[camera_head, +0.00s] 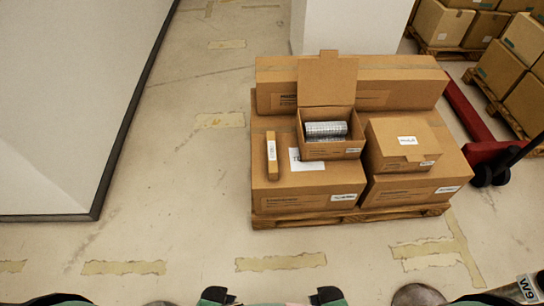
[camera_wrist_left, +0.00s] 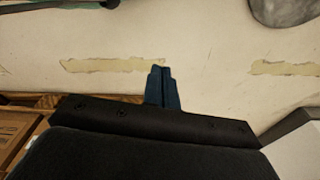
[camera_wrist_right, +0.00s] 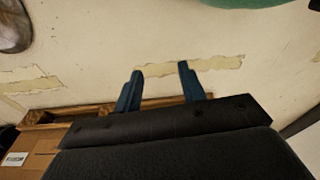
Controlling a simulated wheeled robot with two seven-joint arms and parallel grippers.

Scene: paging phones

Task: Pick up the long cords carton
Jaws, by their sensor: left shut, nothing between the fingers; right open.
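A long brown carton (camera_head: 400,76) lies across the back of a loaded pallet, with tape along its top. Its label text is too small to read, and an open carton (camera_head: 330,145) hides part of its front. A small narrow carton (camera_head: 272,158) with a white label lies left of the open carton. My left gripper (camera_head: 217,296) is at the bottom of the head view, well short of the pallet; its fingers are together and empty in the left wrist view (camera_wrist_left: 161,70). My right gripper (camera_head: 328,296) is beside it, fingers apart and empty in the right wrist view (camera_wrist_right: 160,68).
Two large cartons rest on the pallet (camera_head: 340,217). A medium carton (camera_head: 402,143) sits right of the open carton, which holds silvery rolls (camera_head: 326,129). A red pallet jack (camera_head: 487,150) stands right. A white wall (camera_head: 70,100) is left. The floor before the pallet is clear.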

